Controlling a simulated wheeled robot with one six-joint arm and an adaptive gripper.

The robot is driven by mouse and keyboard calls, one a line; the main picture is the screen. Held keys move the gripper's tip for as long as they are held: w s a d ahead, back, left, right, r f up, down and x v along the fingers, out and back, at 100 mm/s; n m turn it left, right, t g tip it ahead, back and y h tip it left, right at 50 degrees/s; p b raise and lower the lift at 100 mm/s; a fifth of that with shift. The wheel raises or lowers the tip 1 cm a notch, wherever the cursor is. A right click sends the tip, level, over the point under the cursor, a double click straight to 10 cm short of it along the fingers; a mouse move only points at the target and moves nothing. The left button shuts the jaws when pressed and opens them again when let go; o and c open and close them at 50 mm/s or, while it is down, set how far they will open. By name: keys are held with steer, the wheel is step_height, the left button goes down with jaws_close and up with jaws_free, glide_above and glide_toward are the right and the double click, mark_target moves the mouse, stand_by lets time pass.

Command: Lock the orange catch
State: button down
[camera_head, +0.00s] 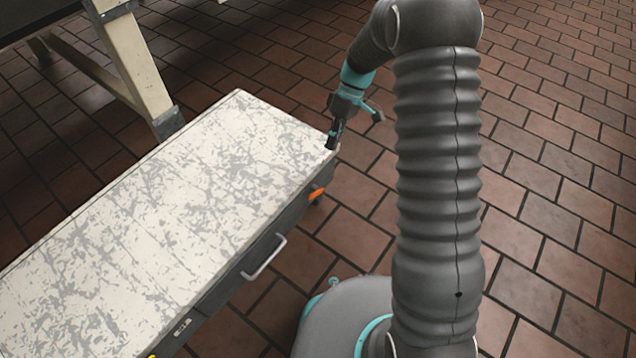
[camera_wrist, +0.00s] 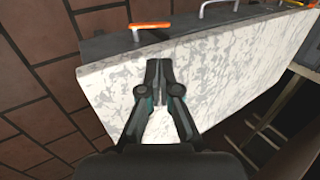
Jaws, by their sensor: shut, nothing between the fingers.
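The orange catch (camera_head: 316,194) is on the front side of a long chest with a worn white top (camera_head: 190,180), near its right end. In the wrist view the orange catch (camera_wrist: 152,25) shows at the top, beyond the edge of the white top (camera_wrist: 225,75). My gripper (camera_head: 333,140) is at the far right corner of the chest, shut and empty. In the wrist view my gripper (camera_wrist: 158,62) has its fingertips together in front of the white top, apart from the catch. Whether the fingertips touch the top I cannot tell.
A metal handle (camera_head: 264,257) sticks out of the chest's front, left of the catch. It also shows in the wrist view (camera_wrist: 215,12). A cream wooden leg (camera_head: 135,65) of another piece stands behind the chest. The brick floor (camera_head: 545,200) at right is clear.

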mark_target(314, 193)
steer(key=b+x, duration=0.1)
steer(key=x, duration=1.3)
steer(key=shift+a+f, duration=0.1)
steer(key=shift+f, duration=0.1)
steer(key=shift+b, duration=0.35)
